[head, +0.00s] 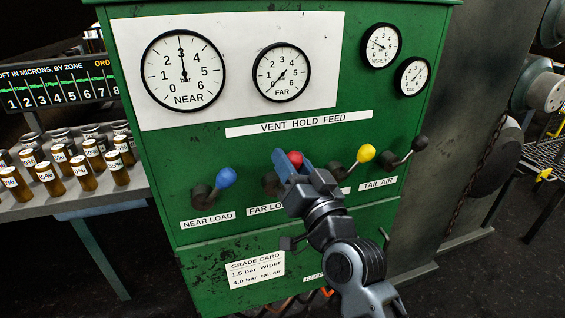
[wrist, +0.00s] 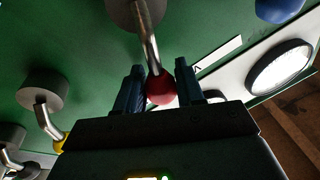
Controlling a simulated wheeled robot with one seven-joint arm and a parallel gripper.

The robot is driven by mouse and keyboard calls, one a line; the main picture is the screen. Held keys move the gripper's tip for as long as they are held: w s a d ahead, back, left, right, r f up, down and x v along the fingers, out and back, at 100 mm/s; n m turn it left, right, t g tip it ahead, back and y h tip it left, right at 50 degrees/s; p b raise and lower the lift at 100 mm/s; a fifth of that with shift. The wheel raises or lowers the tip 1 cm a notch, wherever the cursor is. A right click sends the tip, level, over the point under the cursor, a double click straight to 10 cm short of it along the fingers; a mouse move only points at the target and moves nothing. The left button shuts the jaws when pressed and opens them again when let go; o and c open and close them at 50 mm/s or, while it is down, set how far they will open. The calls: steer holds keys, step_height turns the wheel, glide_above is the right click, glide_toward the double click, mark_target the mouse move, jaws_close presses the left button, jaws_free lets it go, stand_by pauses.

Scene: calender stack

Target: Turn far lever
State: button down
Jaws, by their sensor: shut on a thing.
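The far lever has a red knob (head: 295,157) and sits above the plate that reads FAR LO, the rest of which is covered by my arm. My gripper (head: 289,162) is shut on this red knob, its blue fingers either side of it. In the wrist view the red knob (wrist: 160,89) sits between the two fingers of my gripper (wrist: 159,88), with the lever's metal stem running up to a grey hub (wrist: 136,12). The FAR gauge (head: 281,73) is above, its needle pointing to the lower left near the low end.
The blue near lever (head: 226,177) is to the left. The yellow lever (head: 366,153) and the black tail air lever (head: 420,143) are close on the right. The NEAR gauge (head: 183,71) reads about 3. Brown jars (head: 82,172) stand on a bench at left.

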steer(key=shift+w+d+f+m+t+h+p, duration=0.15)
steer(key=shift+d+f+m, duration=0.1)
steer(key=shift+m, duration=0.4)
steer(key=shift+d+f+m+t+h+p, duration=0.1)
steer(key=shift+d+m+h+p, duration=0.15)
steer(key=shift+m, duration=0.45)
steer(key=shift+w+d+f+m+t+h+p, duration=0.1)
steer(key=shift+d+f+m, duration=0.15)
steer(key=shift+m, duration=0.4)
steer(key=shift+d, duration=0.1)
steer(key=c, duration=0.8)
jaws_free()
steer(key=shift+b+v, duration=0.95)
steer(key=shift+v, duration=2.95)
